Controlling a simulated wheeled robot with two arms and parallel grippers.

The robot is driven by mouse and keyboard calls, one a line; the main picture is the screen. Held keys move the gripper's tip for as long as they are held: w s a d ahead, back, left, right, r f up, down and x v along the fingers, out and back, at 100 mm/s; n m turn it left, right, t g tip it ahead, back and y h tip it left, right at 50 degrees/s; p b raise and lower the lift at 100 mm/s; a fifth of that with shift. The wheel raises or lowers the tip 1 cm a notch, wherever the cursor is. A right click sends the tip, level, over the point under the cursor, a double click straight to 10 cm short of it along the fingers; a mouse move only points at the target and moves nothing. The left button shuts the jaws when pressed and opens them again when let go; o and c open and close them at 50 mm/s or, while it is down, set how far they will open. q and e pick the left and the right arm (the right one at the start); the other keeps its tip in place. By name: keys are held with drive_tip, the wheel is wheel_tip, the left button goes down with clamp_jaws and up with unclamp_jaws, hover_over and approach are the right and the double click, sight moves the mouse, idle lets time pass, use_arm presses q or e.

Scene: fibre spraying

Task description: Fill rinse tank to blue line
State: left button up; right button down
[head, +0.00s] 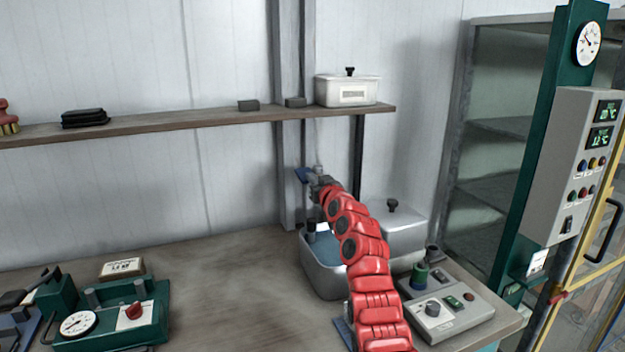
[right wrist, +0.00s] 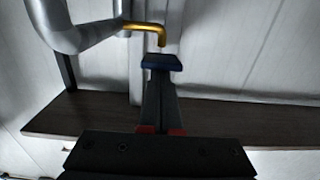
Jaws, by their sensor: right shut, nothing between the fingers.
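The open metal tank (head: 322,280) stands on the bench, partly hidden behind my right arm. Bluish water (head: 326,248) shows inside it; I cannot make out a blue line or the exact level. A tap with a grey pipe (right wrist: 85,38) and a bent brass stem (right wrist: 146,27) is above the tank, with a flat blue handle (right wrist: 162,62) below the stem's end. The blue handle also shows in the head view (head: 304,175). My right gripper (right wrist: 161,82) is shut and empty, its tips at the handle; I cannot tell whether they touch. My left gripper is out of view.
A lidded metal tank (head: 400,228) stands behind right, and a grey control box (head: 440,308) in front right. A wooden shelf (head: 200,123) runs along the wall with a white box (head: 347,91). A green gauge device (head: 110,320) is at left. The middle bench is clear.

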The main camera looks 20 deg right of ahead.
drive_tip(key=s+r+b, duration=0.1)
drive_tip(key=s+r, duration=0.4)
drive_tip(key=s, duration=0.5)
drive_tip(key=shift+s+a, duration=0.3)
drive_tip(key=shift+a, duration=0.05)
idle(0.6)
